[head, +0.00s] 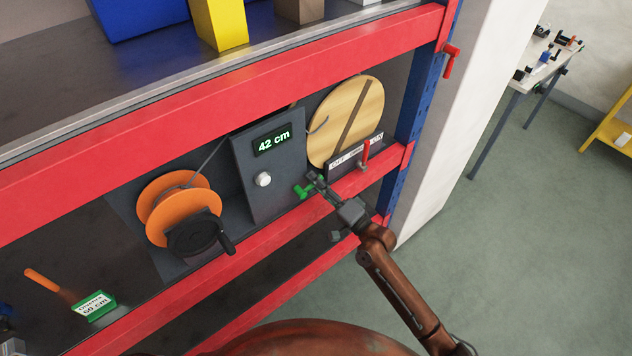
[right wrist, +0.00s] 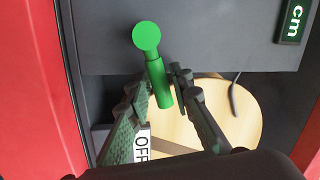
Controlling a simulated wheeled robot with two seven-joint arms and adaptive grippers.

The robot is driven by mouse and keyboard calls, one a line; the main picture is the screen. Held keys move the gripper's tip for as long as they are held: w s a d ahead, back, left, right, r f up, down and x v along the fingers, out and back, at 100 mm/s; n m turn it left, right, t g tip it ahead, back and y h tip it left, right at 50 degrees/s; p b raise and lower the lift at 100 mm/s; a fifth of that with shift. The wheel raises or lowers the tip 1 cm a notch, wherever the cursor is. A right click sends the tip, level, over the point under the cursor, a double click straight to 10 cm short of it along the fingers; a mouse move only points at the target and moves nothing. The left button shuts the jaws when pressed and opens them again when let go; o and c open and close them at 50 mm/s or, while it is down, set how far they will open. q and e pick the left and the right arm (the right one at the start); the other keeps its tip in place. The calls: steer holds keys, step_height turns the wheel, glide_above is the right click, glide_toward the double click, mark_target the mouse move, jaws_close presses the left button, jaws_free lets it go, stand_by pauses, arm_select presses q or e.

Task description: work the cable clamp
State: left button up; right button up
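The cable clamp appears to be the green lever (head: 303,191) at the lower right edge of a dark panel (head: 262,190) with a white knob and a display reading 42 cm. In the right wrist view the green lever (right wrist: 158,80) has a round head and a short bar. My right gripper (head: 315,182) is at the lever. In the wrist view its two fingers (right wrist: 163,95) stand apart, with the lever's bar end between them; I cannot tell whether they touch it. My left gripper is not in view.
An orange cable reel (head: 172,200) with a black crank stands left of the panel. A wooden disc (head: 346,118) and a red lever (head: 365,153) by an OFF/ON label are at right. Red shelf beams (head: 240,80) run above and below. A green card (head: 95,305) reads 60 cm.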

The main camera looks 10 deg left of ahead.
steer(key=v, duration=1.2)
stand_by(0.3)
